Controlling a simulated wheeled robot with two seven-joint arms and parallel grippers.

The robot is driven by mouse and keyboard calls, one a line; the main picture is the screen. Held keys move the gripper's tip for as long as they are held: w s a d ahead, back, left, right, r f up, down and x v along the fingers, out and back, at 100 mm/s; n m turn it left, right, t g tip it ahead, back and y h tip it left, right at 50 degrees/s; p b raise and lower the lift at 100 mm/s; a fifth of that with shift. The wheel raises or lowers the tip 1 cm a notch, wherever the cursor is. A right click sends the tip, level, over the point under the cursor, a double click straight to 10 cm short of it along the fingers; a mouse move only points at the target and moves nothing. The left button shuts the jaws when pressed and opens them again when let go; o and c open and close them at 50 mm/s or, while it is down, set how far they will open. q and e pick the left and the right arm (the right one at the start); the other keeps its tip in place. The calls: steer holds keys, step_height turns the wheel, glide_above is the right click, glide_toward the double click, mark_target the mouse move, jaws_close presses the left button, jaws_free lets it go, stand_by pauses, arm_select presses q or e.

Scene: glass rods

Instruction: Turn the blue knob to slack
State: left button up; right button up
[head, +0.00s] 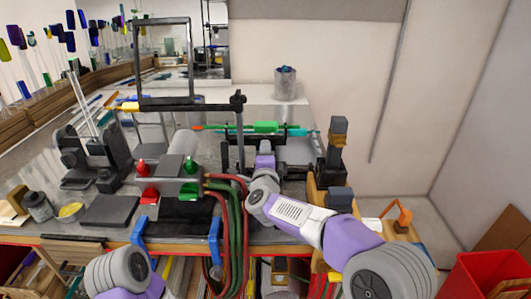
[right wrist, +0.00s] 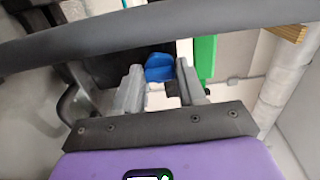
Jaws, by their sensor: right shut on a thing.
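The blue knob (right wrist: 160,66) shows in the right wrist view, between the fingertips of my right gripper (right wrist: 162,82). The grey fingers are closed on its two sides. In the head view my right gripper (head: 265,149) reaches up to the fixture holding a green piece (head: 266,127) on a horizontal rod. The knob is hidden there behind the gripper. I cannot read the knob's setting. Of my left arm, only links show at the bottom left; its gripper is out of view.
Red and green hoses (head: 238,235) hang over the bench front left of my right arm. A burner unit with red and green knobs (head: 192,164) stands left of the gripper. A dark frame (head: 138,62) rises behind. A post (head: 337,143) stands to the right.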

stand_by(0.3)
steer(key=o, duration=0.9)
steer(key=shift+o, duration=0.2)
steer(key=s, duration=0.7)
steer(key=shift+s, duration=0.35)
